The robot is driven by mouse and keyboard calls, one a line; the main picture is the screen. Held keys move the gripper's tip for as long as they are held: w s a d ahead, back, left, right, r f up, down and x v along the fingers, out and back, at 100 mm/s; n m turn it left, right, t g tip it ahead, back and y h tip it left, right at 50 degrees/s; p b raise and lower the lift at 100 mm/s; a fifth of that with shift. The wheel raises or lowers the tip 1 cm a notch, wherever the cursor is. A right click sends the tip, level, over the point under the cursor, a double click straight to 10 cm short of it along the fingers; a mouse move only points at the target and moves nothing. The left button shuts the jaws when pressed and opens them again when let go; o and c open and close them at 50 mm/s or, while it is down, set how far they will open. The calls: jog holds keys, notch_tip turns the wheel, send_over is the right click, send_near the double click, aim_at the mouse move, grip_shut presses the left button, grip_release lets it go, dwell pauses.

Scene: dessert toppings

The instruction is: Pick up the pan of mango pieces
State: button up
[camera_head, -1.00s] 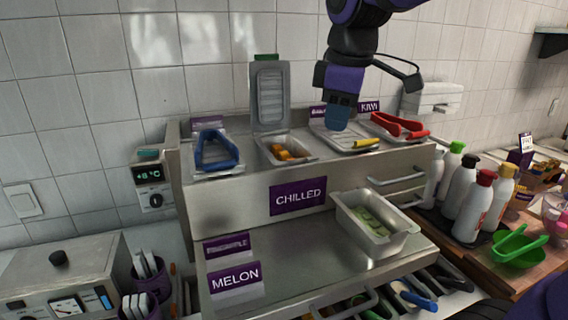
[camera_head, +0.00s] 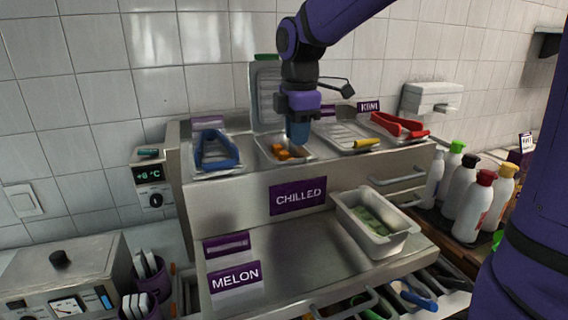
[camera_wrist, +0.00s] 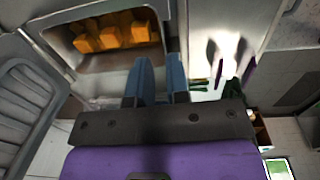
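The pan of mango pieces (camera_head: 287,163) sits in the top of the chilled steel unit, with orange chunks (camera_head: 281,151) inside. The raised lid (camera_head: 265,80) stands behind it. My gripper (camera_head: 299,140) points down over the pan's right side and hides part of it. In the wrist view, the orange pieces (camera_wrist: 115,30) lie in the pan, whose near inner wall (camera_wrist: 110,62) shows. The blue fingers of my gripper (camera_wrist: 161,62) are apart at the pan's right edge. I cannot tell whether the rim is between them.
Blue tongs (camera_head: 217,150) lie on the left well; a yellow-handled lid (camera_head: 350,136) and red tongs (camera_head: 398,125) lie to the right. A pan with green pieces (camera_head: 385,238) stands on the lower shelf beside open shelf room. Bottles (camera_head: 470,205) stand at right.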

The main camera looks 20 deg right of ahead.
aim_at(302, 153)
jog(key=shift+a+f, duration=0.1)
jog(key=shift+f, duration=2.55)
jog(key=shift+c, duration=0.5)
grip_shut()
